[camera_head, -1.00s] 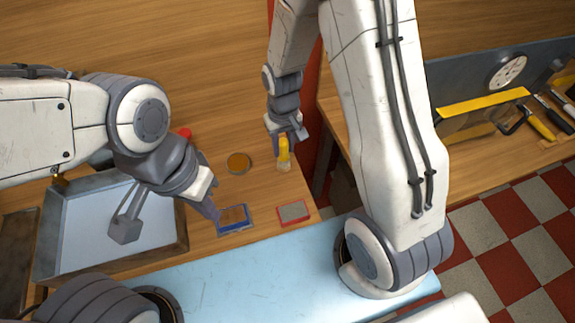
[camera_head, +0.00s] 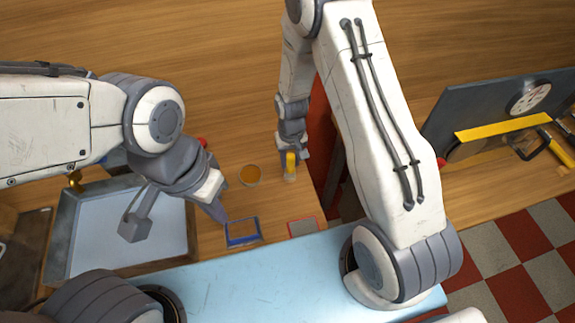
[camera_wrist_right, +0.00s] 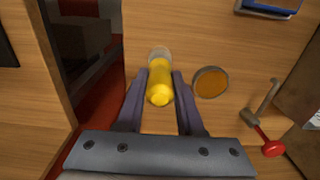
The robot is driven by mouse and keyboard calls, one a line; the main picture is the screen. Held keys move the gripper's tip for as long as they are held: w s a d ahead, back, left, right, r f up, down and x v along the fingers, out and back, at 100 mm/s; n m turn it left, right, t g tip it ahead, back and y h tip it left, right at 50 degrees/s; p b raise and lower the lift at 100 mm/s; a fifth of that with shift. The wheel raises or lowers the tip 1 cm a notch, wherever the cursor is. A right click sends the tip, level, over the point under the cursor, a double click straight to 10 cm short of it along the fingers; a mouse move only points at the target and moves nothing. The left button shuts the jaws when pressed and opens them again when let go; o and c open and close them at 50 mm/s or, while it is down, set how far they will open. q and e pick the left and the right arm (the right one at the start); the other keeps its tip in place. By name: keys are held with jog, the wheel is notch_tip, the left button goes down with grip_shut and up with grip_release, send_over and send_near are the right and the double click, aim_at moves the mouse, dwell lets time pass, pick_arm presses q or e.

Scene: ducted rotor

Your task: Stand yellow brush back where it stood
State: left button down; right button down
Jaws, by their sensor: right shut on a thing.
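The yellow brush (camera_head: 290,167) is at the right part of the wooden table, with its yellow handle and a paler end showing. My right gripper (camera_head: 292,158) is shut on it from above. In the right wrist view the brush (camera_wrist_right: 160,85) sits between the two fingers (camera_wrist_right: 158,88), handle toward the camera and pale end away. It looks roughly upright; I cannot tell whether its end touches the table. My left gripper (camera_head: 212,205) hangs near the tray at left; its jaw opening is unclear.
An amber disc (camera_head: 250,175) lies left of the brush. A blue-rimmed pad (camera_head: 242,243) and a red-rimmed one (camera_head: 303,227) lie near the front edge. A metal tray (camera_head: 188,245) stands at left. In the wrist view a red-ended tool (camera_wrist_right: 270,146) lies at right.

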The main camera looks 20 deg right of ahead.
aim_at(289, 169)
notch_tip(289, 169, down, 4)
jog(key=shift+a+r+p, duration=0.1)
jog(key=shift+r+p, duration=0.15)
jog(key=shift+p, duration=0.55)
jog(key=shift+f, duration=0.35)
jog(key=shift+f, duration=0.15)
jog(key=c, duration=0.5)
grip_release()
jog(key=shift+c, duration=0.2)
